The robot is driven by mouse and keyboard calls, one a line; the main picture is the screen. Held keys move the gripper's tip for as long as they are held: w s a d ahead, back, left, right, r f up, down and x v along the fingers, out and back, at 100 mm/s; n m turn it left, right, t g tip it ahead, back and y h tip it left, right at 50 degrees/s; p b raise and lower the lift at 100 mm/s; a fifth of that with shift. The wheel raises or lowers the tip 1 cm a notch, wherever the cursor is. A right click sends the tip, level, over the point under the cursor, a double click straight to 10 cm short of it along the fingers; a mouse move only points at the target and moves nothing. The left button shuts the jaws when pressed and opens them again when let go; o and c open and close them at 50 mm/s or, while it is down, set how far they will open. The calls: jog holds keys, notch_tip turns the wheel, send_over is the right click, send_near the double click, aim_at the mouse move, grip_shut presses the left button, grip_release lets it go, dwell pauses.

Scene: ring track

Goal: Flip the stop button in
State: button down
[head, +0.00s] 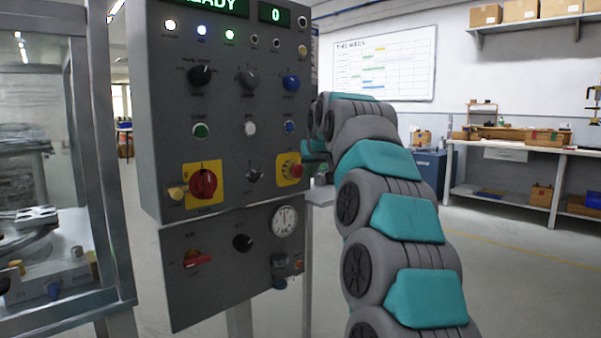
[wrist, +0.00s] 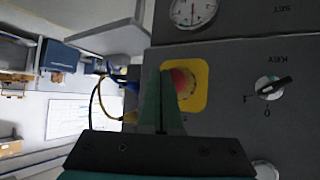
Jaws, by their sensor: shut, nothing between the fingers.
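The stop button is a round red button (head: 294,170) on a yellow square plate (head: 283,179), low on the right side of the grey control panel (head: 225,115). The wrist view shows the red button (wrist: 184,83) on its yellow plate (wrist: 199,69) close in front of my gripper. My gripper (wrist: 166,80) is shut and empty, its green fingers overlapping the button's left part in that view. In the head view, my gripper (head: 306,151) is at the panel's right edge, beside and slightly above the button. Whether the fingertips touch the button cannot be told.
A red rotary switch (head: 203,184) on another yellow plate sits left of the button. A key switch (head: 255,175) lies between them, and a gauge (head: 284,221) is below. A glass-sided machine (head: 50,180) stands left. The floor on the right is open before a workbench (head: 515,148).

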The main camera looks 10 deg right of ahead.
jog(key=shift+w+a, duration=0.15)
jog(key=shift+w, duration=0.1)
jog(key=shift+w+a+p, duration=0.3)
jog(key=shift+w+p, duration=0.1)
jog(key=shift+p, duration=0.1)
dwell(1.0)
jog(key=shift+s+d+b, duration=0.45)
jog(key=shift+s+d, duration=0.1)
jog(key=shift+s, duration=0.25)
jog(key=s+d+b, duration=0.1)
jog(key=s, duration=0.1)
jog(key=s+d+b, duration=0.1)
jog(key=s+d, duration=0.1)
dwell(0.5)
